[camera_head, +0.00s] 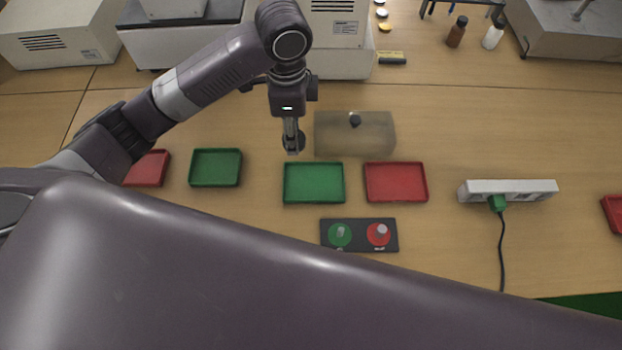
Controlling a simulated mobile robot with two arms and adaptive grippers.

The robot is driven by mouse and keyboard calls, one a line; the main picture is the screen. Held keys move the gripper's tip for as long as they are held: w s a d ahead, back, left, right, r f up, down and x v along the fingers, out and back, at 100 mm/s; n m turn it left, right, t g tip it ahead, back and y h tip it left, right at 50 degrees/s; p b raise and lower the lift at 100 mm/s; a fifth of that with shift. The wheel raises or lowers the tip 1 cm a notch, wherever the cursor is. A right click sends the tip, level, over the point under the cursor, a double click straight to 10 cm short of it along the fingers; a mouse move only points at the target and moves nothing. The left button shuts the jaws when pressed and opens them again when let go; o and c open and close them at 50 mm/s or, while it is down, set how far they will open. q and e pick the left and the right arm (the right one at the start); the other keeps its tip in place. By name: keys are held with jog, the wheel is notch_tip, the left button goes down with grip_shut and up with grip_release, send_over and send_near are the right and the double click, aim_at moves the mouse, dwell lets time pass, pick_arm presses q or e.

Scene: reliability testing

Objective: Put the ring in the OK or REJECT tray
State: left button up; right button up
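My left gripper (293,143) points down over the table, just behind the middle green tray (314,201) and left of a translucent box. Its fingertips are small and dark, and I cannot tell whether they are apart or hold something. I cannot make out a ring for certain. A red tray (396,200) stands right of the middle green tray. Another green tray (216,184) and a partly hidden red tray (152,165) stand further left. All these trays look empty. My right gripper is not in view.
The translucent box (372,135) has a dark knob. A dark panel (359,246) with green and red discs lies in front of the trays. A white power strip (530,190) with a green plug and cable lies right. Machines stand behind. A large arm link of mine covers the foreground.

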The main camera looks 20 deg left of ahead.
pick_arm(q)
jog(key=p, duration=0.2)
send_over(297, 183)
notch_tip(297, 183, down, 15)
notch_tip(297, 183, down, 4)
jog(key=shift+r, duration=0.1)
jog(key=shift+f, duration=0.5)
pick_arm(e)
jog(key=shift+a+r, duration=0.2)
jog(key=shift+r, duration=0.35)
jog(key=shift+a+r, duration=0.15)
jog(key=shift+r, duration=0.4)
pick_arm(q)
jog(key=shift+f, duration=0.2)
jog(key=o, duration=1)
jog(key=shift+o, duration=0.2)
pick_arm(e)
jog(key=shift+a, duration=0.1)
